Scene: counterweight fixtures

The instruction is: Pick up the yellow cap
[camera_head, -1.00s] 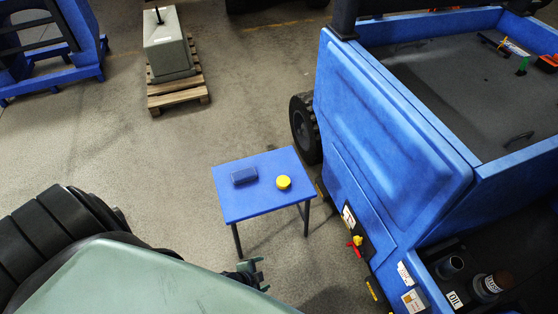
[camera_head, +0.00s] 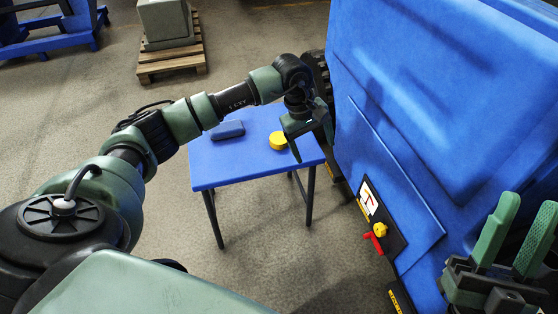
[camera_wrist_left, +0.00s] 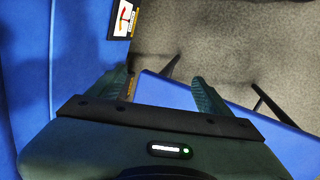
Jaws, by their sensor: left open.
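The yellow cap (camera_head: 277,141) lies on the blue table (camera_head: 235,172) near its right side. In the head view my left gripper (camera_head: 313,150) is just right of the cap, over the table's right edge, fingers pointing down. It is open and empty; its near finger looks close beside the cap, but I cannot tell whether they touch. In the left wrist view the two fingers (camera_wrist_left: 160,82) are apart, with a table edge and floor beyond; the cap is not visible there. My right gripper (camera_head: 528,202) is at the lower right, fingers apart and empty, away from the table.
A grey weight on a pallet (camera_head: 172,60) stands behind.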

